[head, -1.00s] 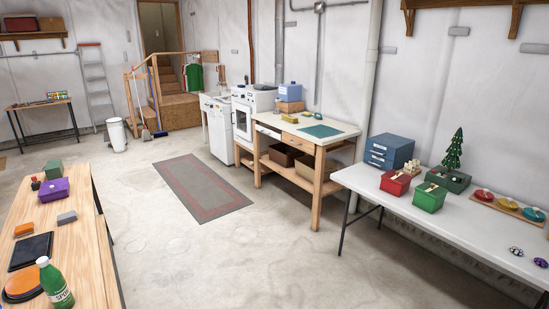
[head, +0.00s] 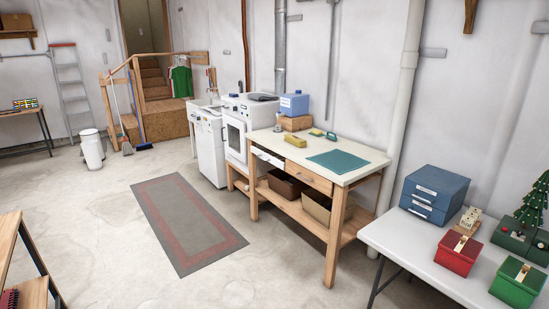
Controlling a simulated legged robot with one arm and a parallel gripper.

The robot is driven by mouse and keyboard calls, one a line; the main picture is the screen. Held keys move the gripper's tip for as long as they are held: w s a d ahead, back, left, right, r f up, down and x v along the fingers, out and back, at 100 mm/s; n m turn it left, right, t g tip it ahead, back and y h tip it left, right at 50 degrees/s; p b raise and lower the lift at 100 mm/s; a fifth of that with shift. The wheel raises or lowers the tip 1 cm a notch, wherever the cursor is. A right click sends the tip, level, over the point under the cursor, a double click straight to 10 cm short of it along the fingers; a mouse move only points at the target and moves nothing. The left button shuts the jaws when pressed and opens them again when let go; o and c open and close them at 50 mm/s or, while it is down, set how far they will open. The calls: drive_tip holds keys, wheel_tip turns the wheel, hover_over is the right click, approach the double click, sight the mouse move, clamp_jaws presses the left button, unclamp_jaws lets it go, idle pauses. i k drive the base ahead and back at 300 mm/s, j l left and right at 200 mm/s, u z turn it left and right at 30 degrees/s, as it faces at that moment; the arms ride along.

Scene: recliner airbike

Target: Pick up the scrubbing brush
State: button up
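On the white-topped wooden workbench (head: 300,150) in the middle of the view lie several small items. One is a small item with a green arched handle (head: 331,135), which looks like a scrubbing brush, but it is too small to be certain. A yellow block-shaped item (head: 295,141) lies in front of it to the left, near a smaller yellow-green item (head: 316,132). A teal mat (head: 337,160) lies to the right. My gripper is not in view.
A grey rug with a red border (head: 188,222) lies on open concrete floor before the workbench. A white table (head: 395,240) with boxes stands at the right. A wooden table (head: 8,235) is at the left edge. A white stove (head: 237,135) adjoins the workbench.

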sight(328, 136)
drive_tip(key=i, duration=0.9)
drive_tip(key=i+u, duration=0.1)
drive_tip(key=i, duration=0.85)
drive_tip(key=i+l, duration=0.15)
drive_tip(key=i, duration=0.75)
drive_tip(key=i+l, duration=0.1)
drive_tip(key=i, duration=0.8)
drive_tip(key=i+l+u, duration=0.1)
drive_tip(key=i, duration=0.85)
